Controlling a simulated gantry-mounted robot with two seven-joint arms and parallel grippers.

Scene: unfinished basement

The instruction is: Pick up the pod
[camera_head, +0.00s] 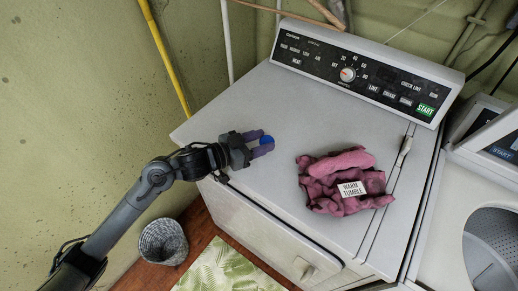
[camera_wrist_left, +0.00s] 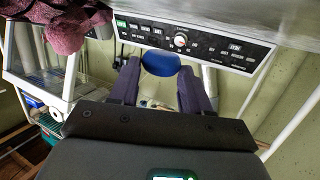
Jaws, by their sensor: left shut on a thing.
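The pod (camera_head: 267,139) is a small blue rounded thing at the tips of my left gripper (camera_head: 262,146), above the left part of the grey machine top (camera_head: 285,105). In the left wrist view the blue pod (camera_wrist_left: 160,63) sits between the two purple-grey fingers of the left gripper (camera_wrist_left: 161,82). The gripper is shut on it. In the head view the fingers hide part of the pod. I cannot tell exactly how high it is over the top. My right gripper is not in view.
A crumpled pink cloth (camera_head: 325,185) with a "WARM TUMBLE" label lies on the machine top. The control panel (camera_head: 360,75) rises at the back. A white machine (camera_head: 490,190) is at right. The machine top around the gripper is clear.

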